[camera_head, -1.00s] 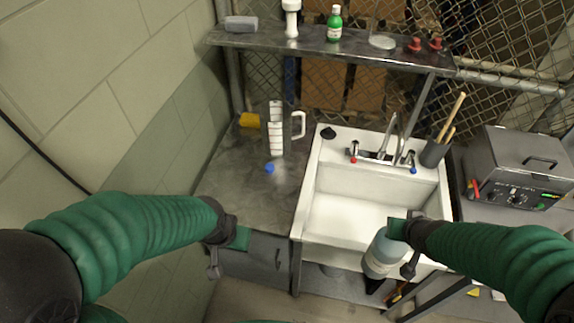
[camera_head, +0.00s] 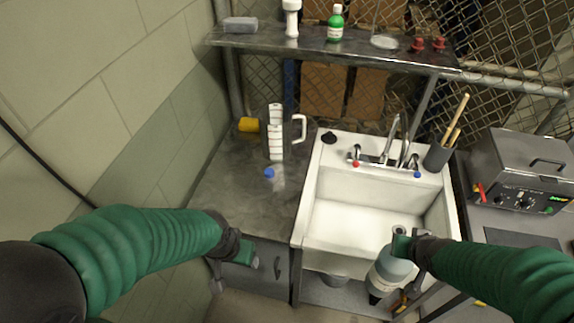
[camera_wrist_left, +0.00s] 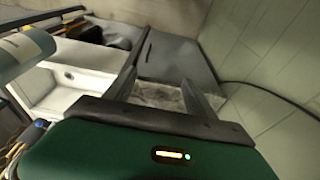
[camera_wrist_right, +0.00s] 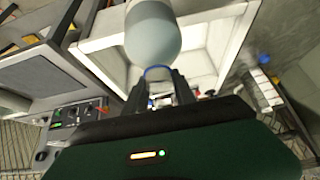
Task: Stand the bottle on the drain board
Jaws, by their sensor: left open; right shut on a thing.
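A pale blue-grey bottle (camera_head: 389,272) hangs in front of the sink's front right, tilted, with a dark lower end. My right gripper (camera_head: 408,262) is shut on it. In the right wrist view the bottle (camera_wrist_right: 153,35) rises from between the fingers, with a blue band near them. The left wrist view shows part of the bottle (camera_wrist_left: 22,52) at the left edge. My left gripper (camera_head: 222,272) is open and empty in front of the grey metal counter (camera_head: 225,195) left of the sink, apparently the drain board.
The white sink (camera_head: 345,220) is empty. A shelf (camera_head: 350,52) crosses above. A metal box (camera_head: 520,165) stands right.

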